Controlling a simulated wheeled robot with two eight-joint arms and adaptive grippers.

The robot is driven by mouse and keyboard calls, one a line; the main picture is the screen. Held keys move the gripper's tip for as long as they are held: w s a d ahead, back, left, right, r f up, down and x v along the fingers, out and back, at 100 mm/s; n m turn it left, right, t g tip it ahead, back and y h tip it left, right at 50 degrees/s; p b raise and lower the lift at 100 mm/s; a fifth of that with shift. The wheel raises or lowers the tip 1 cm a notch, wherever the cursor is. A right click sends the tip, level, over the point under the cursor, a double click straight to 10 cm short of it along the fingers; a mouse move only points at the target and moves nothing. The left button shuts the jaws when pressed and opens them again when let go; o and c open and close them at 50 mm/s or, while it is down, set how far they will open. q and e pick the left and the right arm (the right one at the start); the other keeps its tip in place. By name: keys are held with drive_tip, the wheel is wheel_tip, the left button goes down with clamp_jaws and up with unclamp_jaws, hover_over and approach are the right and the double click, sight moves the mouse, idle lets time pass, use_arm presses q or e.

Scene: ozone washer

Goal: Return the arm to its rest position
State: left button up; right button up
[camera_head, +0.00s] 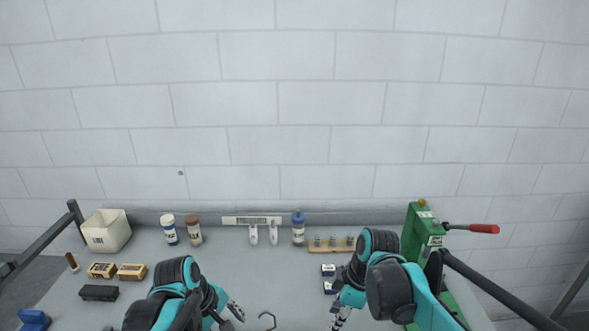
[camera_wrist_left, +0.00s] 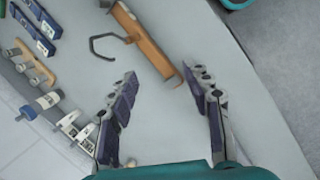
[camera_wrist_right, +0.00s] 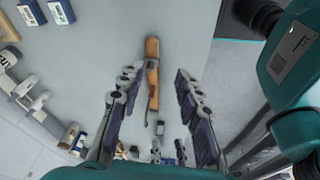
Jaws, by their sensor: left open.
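My left gripper (camera_head: 233,312) is at the lower middle of the head view, above the table. In the left wrist view its two fingers (camera_wrist_left: 160,82) stand wide apart with nothing between them. My right gripper (camera_head: 338,318) hangs over the table right of centre, partly hidden by its arm. In the right wrist view its fingers (camera_wrist_right: 158,80) are also apart and empty. A wooden-handled tool (camera_wrist_left: 143,38) with a dark hook lies on the table beyond the left fingers. Its handle (camera_wrist_right: 152,72) appears between the right fingers in the picture, lying below them.
A green press (camera_head: 418,235) with a red-handled lever stands at the right. A cream bin (camera_head: 106,231), bottles (camera_head: 169,229), small boxes (camera_head: 102,270) and a wooden rack (camera_head: 331,246) line the table's left and back. A brick wall stands behind.

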use_arm(q)
drive_tip(key=s+a+f+m+t+y+b, duration=0.2)
drive_tip(key=s+f+m+t+b, duration=0.1)
drive_tip(key=s+m, duration=0.6)
drive_tip(key=m+t, duration=0.1)
drive_tip(key=m, duration=0.2)
drive_tip(key=shift+s+a+t+y+b, duration=0.25)
drive_tip(key=shift+s+t+y+b, duration=0.05)
drive_tip(key=shift+s+t, duration=0.1)
use_arm(e)
drive_tip(key=s+d+f+m+t+h, duration=0.1)
drive_tip(key=s+d+f+m+t, duration=0.1)
drive_tip(key=s+m, duration=0.4)
drive_tip(key=s+d+f+m+t+h, duration=0.1)
drive_tip(key=s+d+f+m+t, duration=0.2)
drive_tip(key=m, duration=0.6)
drive_tip(key=s+d+t, duration=0.1)
drive_tip(key=s+d, duration=0.1)
drive_tip(key=d, duration=0.1)
drive_tip(key=shift+s+f+m+h, duration=0.2)
drive_tip(key=shift+s+m+h, duration=0.1)
drive_tip(key=shift+s, duration=0.05)
drive_tip(key=shift+a, duration=0.15)
